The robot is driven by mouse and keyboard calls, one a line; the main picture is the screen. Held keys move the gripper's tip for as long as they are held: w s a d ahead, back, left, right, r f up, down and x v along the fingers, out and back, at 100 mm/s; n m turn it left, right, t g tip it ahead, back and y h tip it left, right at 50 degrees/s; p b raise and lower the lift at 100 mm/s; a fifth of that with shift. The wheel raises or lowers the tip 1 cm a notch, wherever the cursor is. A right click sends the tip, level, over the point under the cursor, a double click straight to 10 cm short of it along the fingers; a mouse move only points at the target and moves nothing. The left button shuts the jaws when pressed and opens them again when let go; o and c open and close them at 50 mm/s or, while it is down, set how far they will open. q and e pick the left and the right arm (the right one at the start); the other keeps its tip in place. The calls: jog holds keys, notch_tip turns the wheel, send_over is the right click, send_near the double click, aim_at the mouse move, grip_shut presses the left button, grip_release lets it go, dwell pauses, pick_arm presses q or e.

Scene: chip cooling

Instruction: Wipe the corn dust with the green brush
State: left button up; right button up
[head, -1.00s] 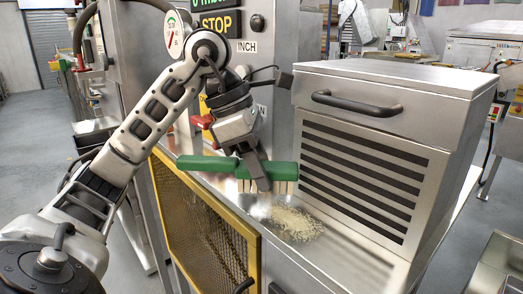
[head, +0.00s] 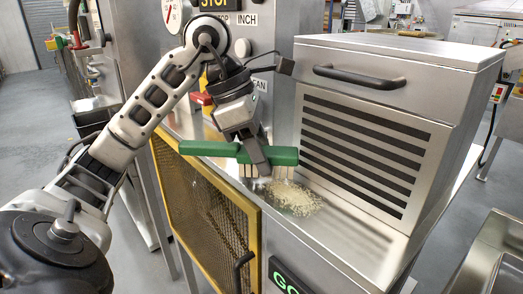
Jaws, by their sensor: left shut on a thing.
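The green brush (head: 208,148) has a long green handle and head with pale bristles pointing down. My left gripper (head: 260,165) is shut on the brush, with a dark finger across the green body. The bristles are at the upper left edge of the corn dust (head: 294,197), a pale yellow scattered pile on the metal ledge. Whether the bristles touch the ledge I cannot tell. My right gripper is not in view.
A steel cabinet with a slotted front (head: 366,148) and a black handle (head: 360,77) stands right behind the dust. A yellow-framed mesh guard (head: 205,215) is below the ledge at left. A control panel is behind my left arm. The ledge is bare toward the front right.

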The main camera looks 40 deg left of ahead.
pick_arm(q)
jog(key=shift+f+b, duration=1)
jog(key=shift+f, duration=0.05)
